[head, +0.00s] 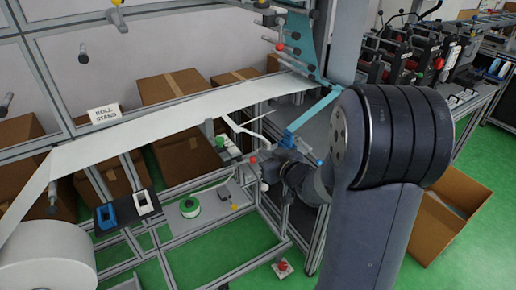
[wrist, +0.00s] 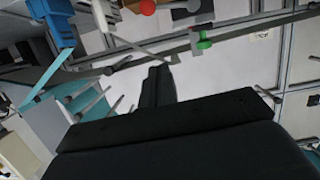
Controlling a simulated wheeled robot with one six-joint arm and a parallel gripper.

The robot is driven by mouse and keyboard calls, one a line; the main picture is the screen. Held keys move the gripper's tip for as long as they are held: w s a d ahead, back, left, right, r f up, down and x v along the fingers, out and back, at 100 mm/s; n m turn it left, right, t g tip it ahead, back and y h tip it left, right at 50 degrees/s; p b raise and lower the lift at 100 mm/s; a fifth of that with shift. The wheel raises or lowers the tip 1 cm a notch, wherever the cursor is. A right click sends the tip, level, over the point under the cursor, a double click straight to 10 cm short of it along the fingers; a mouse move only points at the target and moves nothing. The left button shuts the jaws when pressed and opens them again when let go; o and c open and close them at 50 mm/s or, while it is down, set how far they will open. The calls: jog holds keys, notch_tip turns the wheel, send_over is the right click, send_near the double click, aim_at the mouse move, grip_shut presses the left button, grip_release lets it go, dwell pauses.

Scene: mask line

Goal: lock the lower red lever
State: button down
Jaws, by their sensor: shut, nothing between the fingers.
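A round red knob (wrist: 148,7) is at the top edge of the wrist view, partly cut off. In the head view a red knob (head: 253,160) shows low on the machine, just left of my wrist. Another red knob (head: 280,46) sits higher on the frame. My gripper (wrist: 159,72) is shut and empty, its dark fingers pointing up the wrist picture toward the area below the red knob, apart from it. In the head view my wrist hides part of the lower mechanism, and the fingertips are hard to make out. I cannot tell the lever's lock position.
A green handle (wrist: 205,43) is right of the fingers in the wrist view. Metal rods and a blue clamp (wrist: 52,22) are close on the left. A white web (head: 180,118) crosses the frame. An open cardboard box (head: 447,215) lies on the green floor at right.

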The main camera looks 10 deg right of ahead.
dwell(0.3)
jog(key=p, duration=0.2)
send_over(253, 161)
jog(key=w, duration=0.2)
jog(key=shift+a+f, duration=0.15)
jog(key=shift+f, duration=0.4)
jog(key=shift+a+f, duration=0.15)
jog(key=shift+f, duration=0.4)
jog(key=f, duration=0.1)
jog(key=s+f, duration=0.1)
jog(key=shift+s+d+f+p, duration=0.3)
jog(key=shift+d+f+p, duration=0.05)
jog(key=shift+f, duration=0.05)
jog(key=shift+s+f, duration=0.15)
jog(key=shift+f, duration=0.2)
jog(key=shift+f, duration=0.1)
